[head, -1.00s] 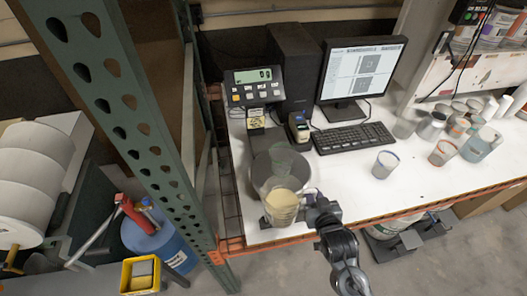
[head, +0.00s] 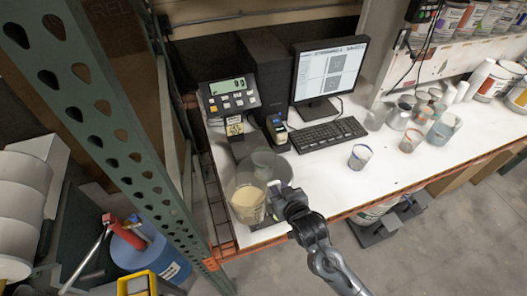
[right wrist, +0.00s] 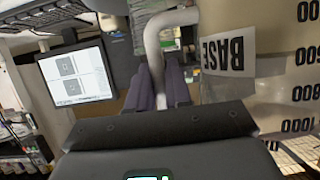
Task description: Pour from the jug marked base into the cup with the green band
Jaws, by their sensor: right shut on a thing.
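The clear jug (head: 247,202) holds cream-coloured liquid and is in front of the scale at the table's near left edge. Its BASE label (right wrist: 228,52) shows in the right wrist view. My right gripper (head: 278,198) is to the right of the jug and shut on its handle (right wrist: 165,50); the purple fingers show on both sides of it. The see-through cup with the green band (head: 265,164) stands on the scale's round pan behind the jug and is partly covered by it. I see no stream between them. My left gripper is not in view.
The scale display (head: 227,96) stands at the back left, by a monitor (head: 330,70) and keyboard (head: 328,134). A blue-banded cup (head: 360,157) and several other cups stand to the right. A green rack post (head: 105,120) rises close to the left. The white tabletop between is clear.

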